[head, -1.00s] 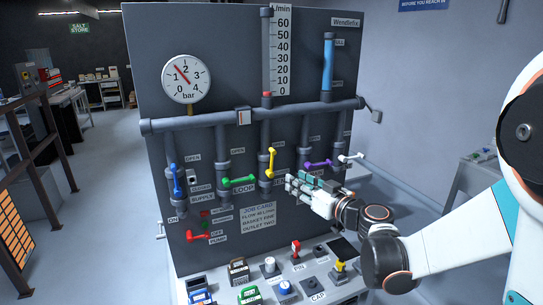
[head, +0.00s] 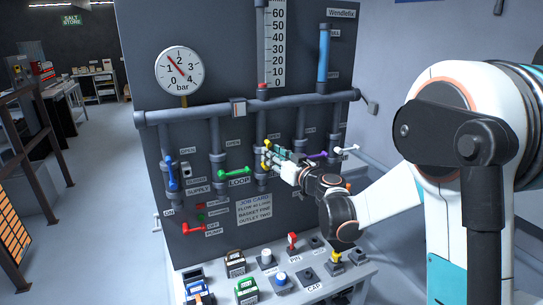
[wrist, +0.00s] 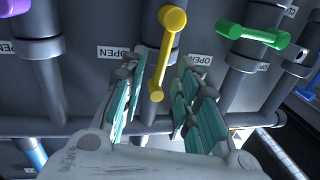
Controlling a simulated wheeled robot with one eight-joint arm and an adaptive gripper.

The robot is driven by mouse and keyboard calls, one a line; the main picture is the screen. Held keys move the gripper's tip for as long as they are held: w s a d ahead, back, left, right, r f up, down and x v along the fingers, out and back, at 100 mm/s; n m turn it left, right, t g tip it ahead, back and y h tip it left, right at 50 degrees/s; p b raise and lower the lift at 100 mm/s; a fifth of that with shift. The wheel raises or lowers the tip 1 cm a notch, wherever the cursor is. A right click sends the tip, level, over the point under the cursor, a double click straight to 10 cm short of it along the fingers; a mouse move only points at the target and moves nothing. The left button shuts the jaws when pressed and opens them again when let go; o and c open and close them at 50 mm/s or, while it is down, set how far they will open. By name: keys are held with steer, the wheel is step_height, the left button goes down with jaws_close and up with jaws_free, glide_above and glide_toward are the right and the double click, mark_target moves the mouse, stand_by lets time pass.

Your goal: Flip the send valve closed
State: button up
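A yellow valve lever (head: 266,148) stands upright on the third pipe of the panel, its lower part hidden by my gripper. In the wrist view the yellow lever (wrist: 166,55) runs along its pipe. My gripper (head: 274,158) is in front of this lever. In the wrist view its two teal-padded fingers (wrist: 160,88) are spread, with the lever's end between them and no clear contact. No label reading "send" is legible, so I cannot confirm which valve carries that name.
A blue lever (head: 172,174) is upright; the green (head: 235,174), purple (head: 317,154) and white (head: 346,149) levers lie about crosswise. A red pump lever (head: 193,228) is lower left. A gauge (head: 180,71) hangs above. A bench (head: 352,275) with several coloured parts stands below.

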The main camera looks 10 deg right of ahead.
steer(key=shift+w+a, duration=0.35)
steer(key=shift+w, duration=0.2)
jaws_close()
steer(key=shift+w+d, duration=0.1)
steer(key=d+f+m+t+b, duration=0.1)
steer(key=f+m+b, duration=0.1)
steer(key=m, duration=0.4)
steer(key=d+f+m+t+h+b, duration=0.1)
steer(key=d+f+m+b, duration=0.1)
steer(key=m+b, duration=0.2)
steer(key=w+d+f+m+t+h+b, duration=0.1)
steer(key=m+b, duration=0.3)
steer(key=m, duration=0.5)
steer(key=shift+d+f, duration=0.25)
steer(key=shift+f, duration=0.2)
steer(key=shift+f+m+h, duration=0.1)
steer(key=shift+m+h, duration=0.2)
